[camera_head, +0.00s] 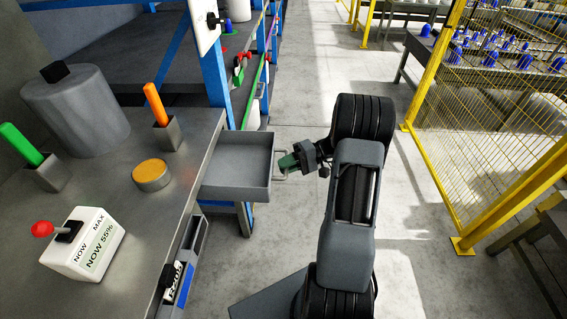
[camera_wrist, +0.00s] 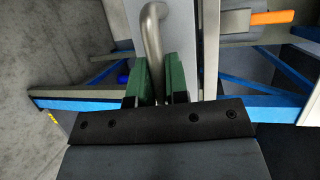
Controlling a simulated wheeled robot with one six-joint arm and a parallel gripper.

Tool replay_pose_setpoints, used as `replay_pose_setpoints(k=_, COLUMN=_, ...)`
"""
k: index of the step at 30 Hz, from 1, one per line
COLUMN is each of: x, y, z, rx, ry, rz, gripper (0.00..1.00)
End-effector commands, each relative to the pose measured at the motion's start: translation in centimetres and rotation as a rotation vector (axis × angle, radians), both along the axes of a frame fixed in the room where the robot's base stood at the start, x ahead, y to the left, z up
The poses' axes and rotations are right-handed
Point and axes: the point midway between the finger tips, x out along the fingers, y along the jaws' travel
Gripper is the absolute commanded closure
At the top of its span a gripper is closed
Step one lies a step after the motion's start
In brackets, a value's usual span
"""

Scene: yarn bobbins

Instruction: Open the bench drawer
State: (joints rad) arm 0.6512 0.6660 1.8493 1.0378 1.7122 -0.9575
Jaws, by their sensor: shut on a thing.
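The bench drawer (camera_head: 238,172) is a grey, open-topped tray. It stands pulled out from the right side of the grey bench and its inside looks empty. Its metal bar handle (camera_head: 281,165) is on the drawer's right-hand front face. My gripper (camera_head: 289,162) is at the handle, with its green fingers around the bar. In the wrist view the curved handle (camera_wrist: 152,35) runs down between the two green fingers (camera_wrist: 156,82), which are shut on it. The drawer's front face (camera_wrist: 194,45) shows behind the handle.
On the bench (camera_head: 200,135) stand a lidded grey pot (camera_head: 78,112), a green handle (camera_head: 20,143), an orange handle (camera_head: 155,103), an orange disc (camera_head: 151,174) and a white lever box (camera_head: 85,245). A yellow fence (camera_head: 500,140) is at right. Clear floor lies between.

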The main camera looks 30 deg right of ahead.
Motion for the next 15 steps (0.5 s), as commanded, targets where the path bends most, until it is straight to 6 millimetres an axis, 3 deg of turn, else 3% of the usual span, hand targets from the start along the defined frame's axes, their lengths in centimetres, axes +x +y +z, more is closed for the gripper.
replay_pose_setpoints(k=15, x=-0.65, y=-0.19, z=-0.12, rx=0.002, ry=0.006, rz=0.027, gripper=1.0)
